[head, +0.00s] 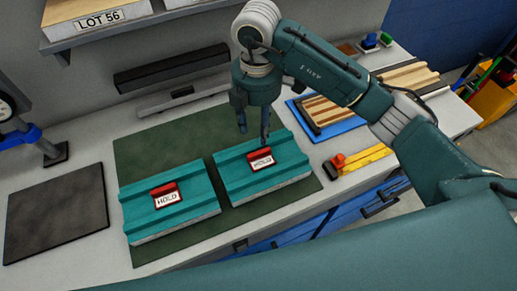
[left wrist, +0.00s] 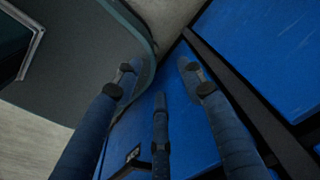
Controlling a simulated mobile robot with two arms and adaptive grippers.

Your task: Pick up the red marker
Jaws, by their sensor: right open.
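Two red markers with white HOLD labels lie on two teal sandwich panels. One red marker (head: 164,194) is on the left panel (head: 142,219); the other red marker (head: 261,159) is on the right panel (head: 287,150). In the head view my right gripper (head: 253,134) points down just above and behind the right panel's marker, open, with nothing between its fingers. I cannot tell whether a fingertip touches that marker. My left gripper (left wrist: 160,72) shows only in the left wrist view, with its fingers spread and empty, near blue drawer fronts and away from the markers.
Both panels lie on a dark green mat (head: 145,158) on a grey bench. A black mat (head: 55,213) is at left. A blue tray (head: 345,127) and a yellow tool with a red part (head: 367,158) are at right. A shelf (head: 95,34) overhangs the back.

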